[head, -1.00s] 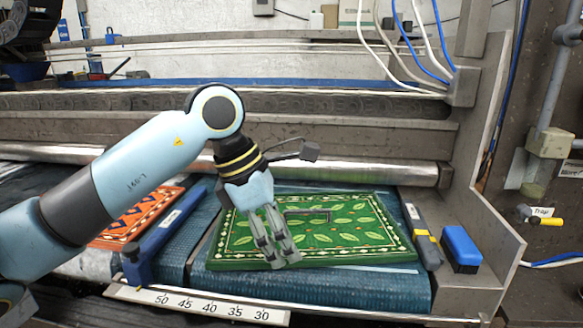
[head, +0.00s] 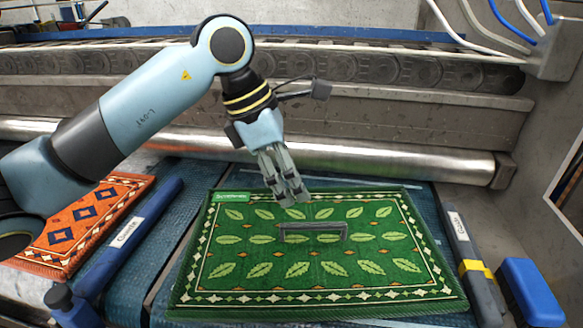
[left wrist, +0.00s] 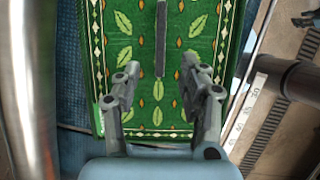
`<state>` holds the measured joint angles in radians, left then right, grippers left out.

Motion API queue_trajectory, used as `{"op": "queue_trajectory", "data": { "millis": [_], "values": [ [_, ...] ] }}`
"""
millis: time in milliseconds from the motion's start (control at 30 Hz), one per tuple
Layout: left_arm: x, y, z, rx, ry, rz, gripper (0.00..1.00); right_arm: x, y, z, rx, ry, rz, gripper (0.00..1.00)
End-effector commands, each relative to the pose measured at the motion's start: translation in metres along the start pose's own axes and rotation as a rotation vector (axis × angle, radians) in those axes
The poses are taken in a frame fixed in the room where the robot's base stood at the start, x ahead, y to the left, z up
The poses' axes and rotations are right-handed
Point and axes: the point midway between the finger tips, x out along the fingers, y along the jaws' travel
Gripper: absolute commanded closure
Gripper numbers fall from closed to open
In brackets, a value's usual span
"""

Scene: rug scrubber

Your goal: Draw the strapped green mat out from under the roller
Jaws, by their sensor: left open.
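The green mat (head: 320,268) with a leaf pattern lies flat on the blue bed, in front of the metal roller (head: 330,160). Its far edge shows, with a narrow strip of bed between it and the roller. A grey strap (head: 313,229) stands at its middle; it also shows in the left wrist view (left wrist: 161,38). My left gripper (head: 290,190) hangs above the mat's far part, on the roller side of the strap. In the left wrist view its fingers (left wrist: 161,72) are apart and empty, with the mat (left wrist: 122,60) below. My right gripper is not in view.
An orange patterned mat (head: 90,222) lies at the left beside a long blue bar (head: 132,235). A grey and yellow tool (head: 470,258) and a blue block (head: 532,292) lie close to the mat's right edge. A numbered scale (left wrist: 250,110) shows in the left wrist view.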

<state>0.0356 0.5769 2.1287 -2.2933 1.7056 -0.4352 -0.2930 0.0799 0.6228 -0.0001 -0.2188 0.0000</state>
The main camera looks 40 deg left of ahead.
Motion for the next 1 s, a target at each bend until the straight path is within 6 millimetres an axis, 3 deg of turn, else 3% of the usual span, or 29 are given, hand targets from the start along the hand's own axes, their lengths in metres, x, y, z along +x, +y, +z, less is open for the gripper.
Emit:
{"op": "queue_trajectory", "data": {
  "millis": [167, 367, 567, 800, 1000],
  "values": [
    [0.0, 0.0, 0.0, 0.0, 0.0, 0.0, 0.58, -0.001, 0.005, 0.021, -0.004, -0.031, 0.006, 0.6],
    [0.013, 0.0, 0.0, -0.004, -0.003, -0.003, 0.58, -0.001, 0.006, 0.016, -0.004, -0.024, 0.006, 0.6],
    [0.047, -0.001, 0.001, -0.005, -0.002, -0.006, 0.58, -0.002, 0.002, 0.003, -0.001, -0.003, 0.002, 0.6],
    [0.087, -0.001, 0.0, -0.003, 0.0, -0.004, 0.58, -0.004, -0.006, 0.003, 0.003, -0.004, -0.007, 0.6],
    [0.105, 0.0, 0.0, -0.001, 0.0, -0.001, 0.58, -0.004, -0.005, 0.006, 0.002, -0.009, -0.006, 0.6]
  ]
}}
